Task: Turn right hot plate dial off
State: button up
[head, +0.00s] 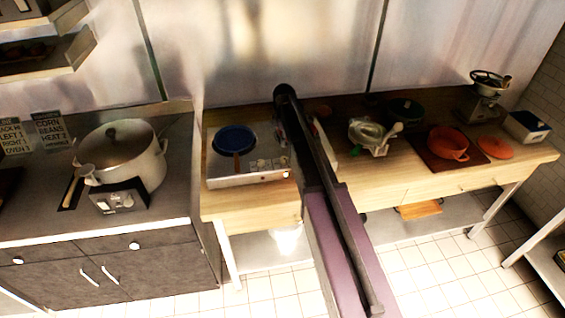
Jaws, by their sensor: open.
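A pale hot plate (218,183) stands on the wooden counter left of centre. A blue pan (234,138) with a brown handle sits on its left part. Small pale dials (262,164) show near its right front; their settings are too small to read. A second, dark hot plate (120,198) stands on the grey counter at the left, with pale knobs on its front and a large lidded pot (122,155) on top. My arm crosses the picture centre, passing just right of the pale hot plate and covering what is behind it. My gripper cannot be made out.
Shelves (45,55) hang at upper left. The tiled floor (440,280) at lower right is clear.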

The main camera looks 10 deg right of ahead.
aim_at(283, 158)
jog(key=shift+f+b, duration=5)
jog(key=shift+f, duration=0.3)
grip_shut()
jog(key=shift+a, duration=0.15)
